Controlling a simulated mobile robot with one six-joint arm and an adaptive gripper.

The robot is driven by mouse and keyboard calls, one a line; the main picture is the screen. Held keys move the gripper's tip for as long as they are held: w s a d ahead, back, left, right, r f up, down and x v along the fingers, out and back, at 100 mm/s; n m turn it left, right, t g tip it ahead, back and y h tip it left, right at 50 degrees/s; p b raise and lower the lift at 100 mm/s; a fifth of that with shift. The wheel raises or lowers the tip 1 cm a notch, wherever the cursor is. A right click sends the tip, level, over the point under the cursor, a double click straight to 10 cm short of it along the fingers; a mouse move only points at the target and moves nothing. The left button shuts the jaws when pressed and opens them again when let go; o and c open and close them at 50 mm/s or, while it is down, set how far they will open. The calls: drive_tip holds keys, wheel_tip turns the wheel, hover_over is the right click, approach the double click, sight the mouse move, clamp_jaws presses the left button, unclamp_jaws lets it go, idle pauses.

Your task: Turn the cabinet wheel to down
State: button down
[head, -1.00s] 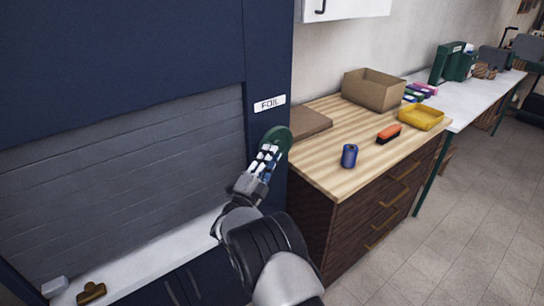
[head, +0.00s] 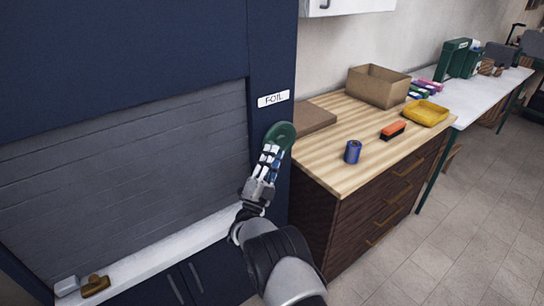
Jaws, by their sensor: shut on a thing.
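The fingers hide that part of the wheel. The cabinet (head: 140,50) has a grey slatted shutter (head: 130,170), which is down close to the white ledge. I cannot tell the wheel's exact turn angle.
A wooden-topped drawer unit (head: 335,175) stands right of the cabinet, with a cardboard box (head: 378,86), yellow tray (head: 425,114), orange brush (head: 392,131) and blue can (head: 352,152). A brown clip (head: 95,286) lies on the ledge (head: 140,254). The floor at right is clear.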

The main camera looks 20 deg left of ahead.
drive_tip(key=c, duration=1.5)
unclamp_jaws()
drive_tip(key=shift+w, duration=0.15)
drive_tip(key=shift+f, duration=0.1)
drive_tip(key=v, duration=1.2)
